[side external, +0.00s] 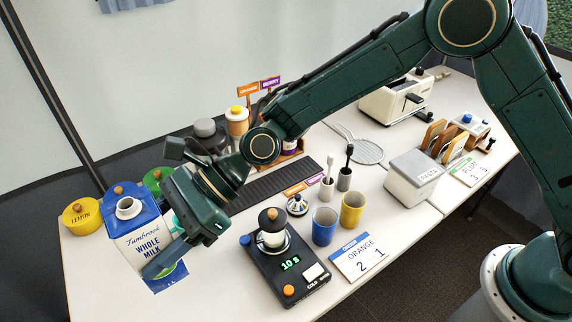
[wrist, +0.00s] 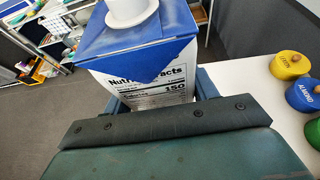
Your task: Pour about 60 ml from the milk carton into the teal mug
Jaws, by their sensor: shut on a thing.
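The milk carton (side external: 138,240), blue and white with "Whole Milk" on its face and a white spout on top, is at the left in the side view. It also fills the upper middle of the wrist view (wrist: 122,52), with its nutrition label facing my wrist. My gripper (side external: 166,256) is shut around the carton's body. The carton looks roughly upright; I cannot tell whether its base touches the table. A small teal patch (side external: 175,222) shows between the carton and my gripper. I cannot tell whether it is the teal mug, which is otherwise not clearly visible.
Yellow (side external: 80,217) and green (side external: 156,180) lidded jars stand behind the carton. A dark ribbed mat (side external: 272,182) lies behind. The front table edge is close.

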